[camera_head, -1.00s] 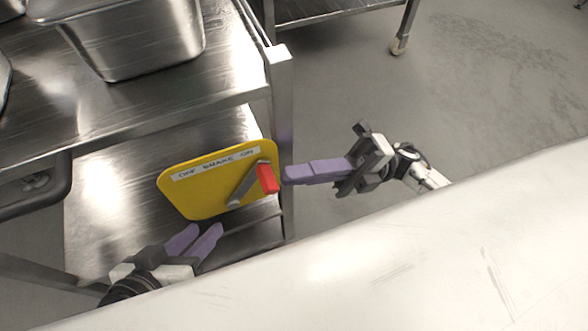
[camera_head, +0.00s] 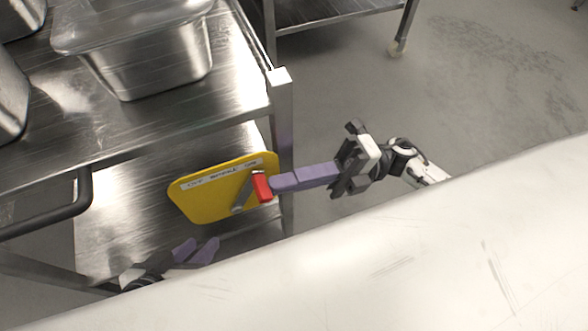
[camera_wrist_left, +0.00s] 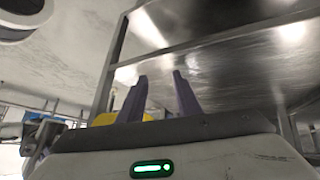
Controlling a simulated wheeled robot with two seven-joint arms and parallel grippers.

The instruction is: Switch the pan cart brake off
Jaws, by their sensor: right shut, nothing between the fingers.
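The yellow brake plate (camera_head: 200,202) is mounted low at the end of the steel pan cart (camera_head: 130,135). Its label (camera_head: 222,173) has OFF on the left and ON on the right. The grey lever (camera_head: 243,194) leans toward the ON side, with its red tip (camera_head: 263,188) near the plate's right edge. My right gripper (camera_head: 275,184) is shut and empty, its fingertips against or very near the right side of the red tip. My left gripper (camera_head: 198,250) is below the plate, partly hidden by the pale surface. Its fingers stand apart and empty in the left wrist view (camera_wrist_left: 160,92).
Steel pans (camera_head: 150,60) stand on the cart top. A black handle bar (camera_head: 75,205) is at the cart's left. A broad pale surface (camera_head: 350,260) fills the foreground. Another steel cart (camera_head: 325,12) is behind; the floor at right is clear.

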